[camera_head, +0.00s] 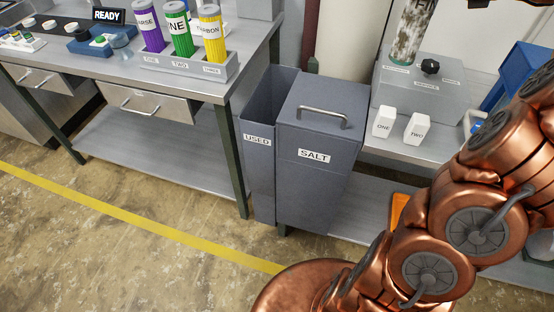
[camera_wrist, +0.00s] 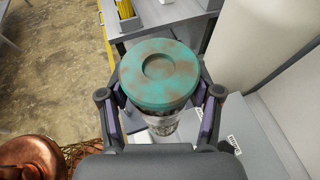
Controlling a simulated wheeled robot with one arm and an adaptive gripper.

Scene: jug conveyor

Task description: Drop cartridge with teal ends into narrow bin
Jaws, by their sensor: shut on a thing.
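The cartridge with teal ends (camera_wrist: 160,73) shows its worn teal cap and dirty pale body in the wrist view. My gripper (camera_wrist: 161,106) is shut on it, with a finger on each side below the cap. In the head view the stained cartridge body (camera_head: 411,32) is cut off by the top edge, above the grey housing; I cannot tell whether its lower end touches the housing. The narrow bin (camera_head: 258,170), labelled USED, is open-topped and stands left of and below the cartridge. My gripper is out of the head view.
A wide SALT bin (camera_head: 318,175) with a lid handle adjoins the narrow bin. The grey housing (camera_head: 425,98) has a black knob, with two white blocks (camera_head: 400,125) in front. The left bench (camera_head: 120,75) holds a rack of purple, green and yellow cartridges. Open floor lies in front.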

